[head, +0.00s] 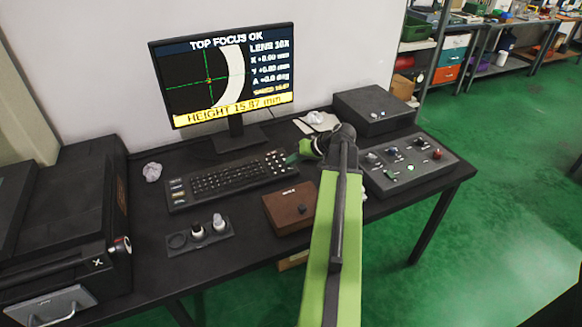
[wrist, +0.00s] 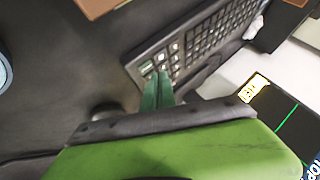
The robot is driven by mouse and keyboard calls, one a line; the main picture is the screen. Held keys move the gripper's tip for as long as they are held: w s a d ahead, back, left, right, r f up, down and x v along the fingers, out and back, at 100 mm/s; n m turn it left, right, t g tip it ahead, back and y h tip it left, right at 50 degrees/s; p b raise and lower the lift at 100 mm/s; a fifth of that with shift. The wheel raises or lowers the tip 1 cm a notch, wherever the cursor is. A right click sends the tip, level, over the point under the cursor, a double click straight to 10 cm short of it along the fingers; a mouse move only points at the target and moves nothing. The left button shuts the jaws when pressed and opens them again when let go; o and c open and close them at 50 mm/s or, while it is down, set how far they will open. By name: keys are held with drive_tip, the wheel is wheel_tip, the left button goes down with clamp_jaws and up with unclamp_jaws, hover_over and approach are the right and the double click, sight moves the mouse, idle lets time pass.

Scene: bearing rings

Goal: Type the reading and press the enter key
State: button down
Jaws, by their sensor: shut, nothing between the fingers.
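The monitor (head: 225,75) reads "TOP FOCUS OK" and, on a yellow bar, "HEIGHT 15.87 mm"; a small yellow line above the bar is too blurred to read surely. The black keyboard (head: 225,181) lies in front of it, with its number pad at the right end. My gripper (head: 292,158) is at that right end, its green fingers shut and empty. In the wrist view, the shut fingertips (wrist: 163,78) are close over the end keys of the keyboard (wrist: 197,44). I cannot tell whether they touch a key. The monitor (wrist: 280,120) shows there too.
A brown box (head: 290,207) stands before the keyboard's right end, with a tray (head: 180,254) of small parts to its left. A control panel (head: 410,160) with knobs and a black box (head: 373,110) stand at right. Crumpled paper (head: 152,172) lies at left.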

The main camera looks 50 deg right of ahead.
sight(293, 170)
wheel_tip(293, 170, up, 5)
drive_tip(key=p, duration=0.5)
idle(0.3)
idle(0.4)
